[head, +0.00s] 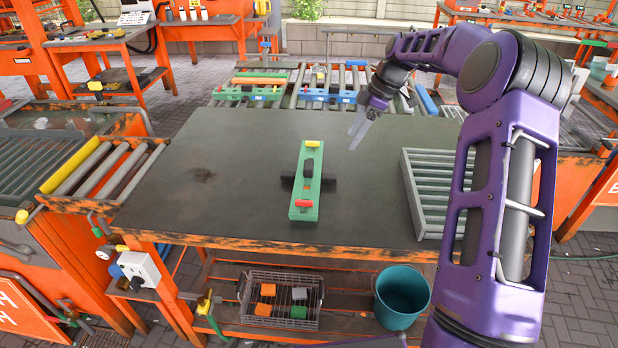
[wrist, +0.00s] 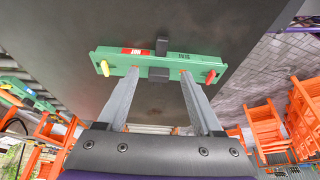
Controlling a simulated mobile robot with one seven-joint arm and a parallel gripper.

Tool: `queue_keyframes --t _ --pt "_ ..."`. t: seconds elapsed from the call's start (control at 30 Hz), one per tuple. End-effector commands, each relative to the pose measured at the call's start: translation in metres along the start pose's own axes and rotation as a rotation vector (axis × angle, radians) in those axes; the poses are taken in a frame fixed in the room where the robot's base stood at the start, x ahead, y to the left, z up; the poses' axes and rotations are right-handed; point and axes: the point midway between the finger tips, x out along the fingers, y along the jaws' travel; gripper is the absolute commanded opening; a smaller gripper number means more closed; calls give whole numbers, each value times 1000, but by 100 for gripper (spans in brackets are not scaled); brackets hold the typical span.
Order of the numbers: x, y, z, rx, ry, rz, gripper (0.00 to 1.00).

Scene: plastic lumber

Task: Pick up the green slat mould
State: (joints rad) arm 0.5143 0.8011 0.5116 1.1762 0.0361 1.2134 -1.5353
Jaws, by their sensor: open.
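The green slat mould (head: 304,204) is a long, narrow green piece lying on the dark tabletop (head: 220,165), its length running from front to back. It carries a yellow handle at the far end, a red one at the near end and a dark block in the middle. A dark bar crosses beneath or behind it. In the wrist view the mould (wrist: 200,70) lies across the picture beyond my fingers. My gripper (head: 357,132) is open and empty, above the table to the right of the mould and apart from it. It also shows in the wrist view (wrist: 160,78).
A grey slatted tray (head: 408,190) lies on the table's right side, near my arm. A roller conveyor (head: 325,85) with green and blue pieces stands behind the table. A wire basket (head: 245,318) and teal bucket (head: 402,295) sit below. The table's left part is clear.

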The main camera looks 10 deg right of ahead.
Motion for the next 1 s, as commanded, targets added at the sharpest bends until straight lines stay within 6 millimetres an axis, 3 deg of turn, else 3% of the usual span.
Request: queue_keyframes --t 0.03,0.3,0.63,0.9,1.0 --pt "14 -1 1 1 0 -6 68" --pt "70 -1 0 2 0 -3 68" --pt "99 -1 0 2 -1 -1 68" --pt "137 -4 -1 2 0 0 68" --pt "143 -3 -1 2 0 1 68"
